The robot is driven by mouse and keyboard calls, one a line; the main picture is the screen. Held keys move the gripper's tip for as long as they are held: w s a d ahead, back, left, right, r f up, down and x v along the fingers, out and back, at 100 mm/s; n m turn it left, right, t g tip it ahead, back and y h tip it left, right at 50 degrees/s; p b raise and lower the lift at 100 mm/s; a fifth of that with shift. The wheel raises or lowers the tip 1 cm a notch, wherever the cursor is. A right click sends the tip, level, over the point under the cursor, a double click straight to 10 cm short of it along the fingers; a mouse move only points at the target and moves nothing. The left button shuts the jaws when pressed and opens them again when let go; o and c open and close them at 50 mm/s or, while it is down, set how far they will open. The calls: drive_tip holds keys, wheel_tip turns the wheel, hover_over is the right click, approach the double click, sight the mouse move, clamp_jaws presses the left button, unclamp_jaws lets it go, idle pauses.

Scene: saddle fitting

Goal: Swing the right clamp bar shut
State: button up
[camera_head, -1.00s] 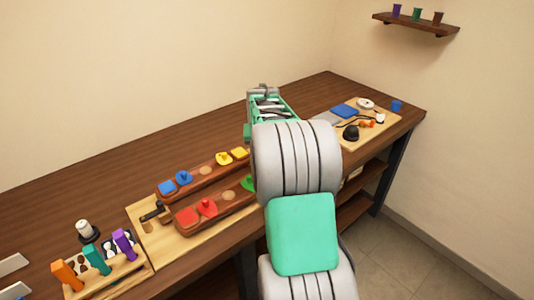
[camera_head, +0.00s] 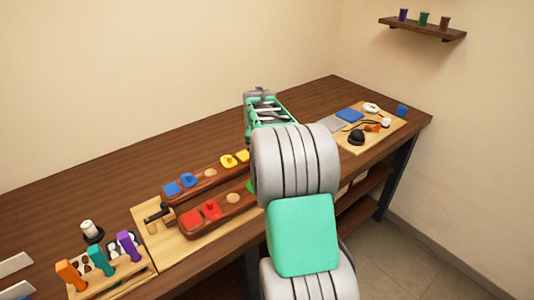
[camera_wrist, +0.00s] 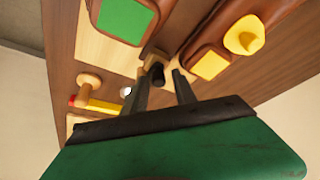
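In the wrist view, the right clamp bar (camera_wrist: 157,75) shows as a short black end beside a small wooden block (camera_wrist: 152,56), between the ends of two reddish-brown rails (camera_wrist: 166,14). My gripper (camera_wrist: 160,72) is open. Its two dark fingers stand on either side of the black end with gaps visible; I cannot tell whether either touches it. How far the bar is swung is unclear. In the head view, my arm hides the fingers and the right clamp. The left clamp bar (camera_head: 158,214) is black, at the rails' left end on the pale board (camera_head: 178,247).
The rails carry blue, yellow, red and green pieces. A wooden peg and yellow piece (camera_wrist: 103,106) lie left of my fingers in the wrist view. A rack of coloured handles (camera_head: 112,279) stands at left; a board with small items (camera_head: 386,131) lies at right.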

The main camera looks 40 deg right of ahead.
drive_tip(key=shift+o, duration=0.4)
drive_tip(key=shift+s+r, duration=0.1)
drive_tip(key=v, duration=0.7)
drive_tip(key=shift+r+b, duration=0.3)
drive_tip(key=shift+b, duration=0.1)
drive_tip(key=shift+a, duration=0.1)
